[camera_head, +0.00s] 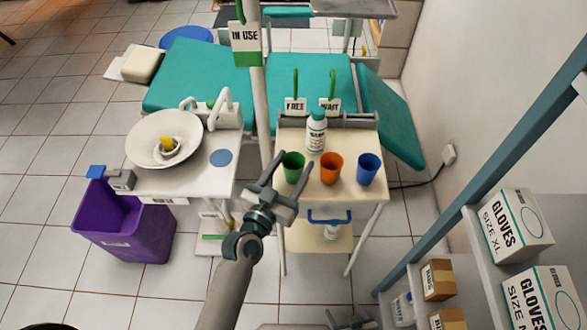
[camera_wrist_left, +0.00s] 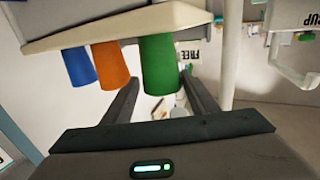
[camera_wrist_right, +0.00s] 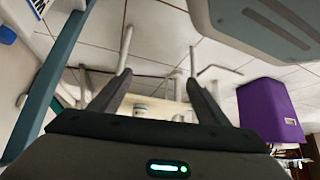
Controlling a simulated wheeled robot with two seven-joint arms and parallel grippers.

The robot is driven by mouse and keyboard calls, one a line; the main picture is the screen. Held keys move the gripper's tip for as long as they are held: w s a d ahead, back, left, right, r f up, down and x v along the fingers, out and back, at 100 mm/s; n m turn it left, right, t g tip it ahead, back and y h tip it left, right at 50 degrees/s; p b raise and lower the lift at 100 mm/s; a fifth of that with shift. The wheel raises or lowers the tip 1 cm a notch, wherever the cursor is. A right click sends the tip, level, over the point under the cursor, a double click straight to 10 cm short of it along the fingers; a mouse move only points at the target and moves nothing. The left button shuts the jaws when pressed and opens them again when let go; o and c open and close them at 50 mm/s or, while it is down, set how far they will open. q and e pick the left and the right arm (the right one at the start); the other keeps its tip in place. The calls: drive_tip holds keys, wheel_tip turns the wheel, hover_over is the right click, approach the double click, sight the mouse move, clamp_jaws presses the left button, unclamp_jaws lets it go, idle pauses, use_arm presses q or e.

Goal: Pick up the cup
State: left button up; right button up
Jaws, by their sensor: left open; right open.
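A green cup (camera_head: 292,166) stands upright on the front left of the white cart top. An orange cup (camera_head: 331,168) and a blue cup (camera_head: 368,168) stand to its right in a row. My left gripper (camera_head: 293,159) is open at the green cup, its fingers spread to either side in the head view. In the left wrist view, which is upside down, the green cup (camera_wrist_left: 160,62) shows between the fingers (camera_wrist_left: 160,78); contact cannot be told. My right gripper (camera_head: 347,312) is open and empty low at the bottom edge of the head view.
A white bottle (camera_head: 316,130) stands behind the cups. FREE (camera_head: 296,106) and WAIT (camera_head: 329,107) tags hang behind. A pole with an IN USE sign (camera_head: 246,44) rises left of the cart (camera_head: 345,195). Shelves with glove boxes (camera_head: 515,226) stand right; a purple bin (camera_head: 122,228) stands left.

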sight(298, 156)
use_arm(q)
drive_tip(key=shift+w+d, duration=0.2)
drive_tip(key=shift+w, duration=0.35)
drive_tip(key=p+x, duration=0.1)
drive_tip(key=x, duration=0.2)
drive_tip(key=shift+w+a+f, duration=0.1)
drive_tip(key=shift+f, duration=0.05)
drive_tip(key=shift+w, duration=0.4)
use_arm(e)
drive_tip(key=s, duration=0.1)
drive_tip(key=s+d+f, duration=0.1)
drive_tip(key=g, duration=0.1)
drive_tip(key=shift+s+d+f, duration=0.25)
drive_tip(key=shift+s, duration=0.15)
drive_tip(key=shift+w+r, duration=0.1)
use_arm(q)
drive_tip(key=c, duration=0.7)
drive_tip(key=shift+c, duration=0.4)
use_arm(e)
drive_tip(key=shift+a, duration=0.2)
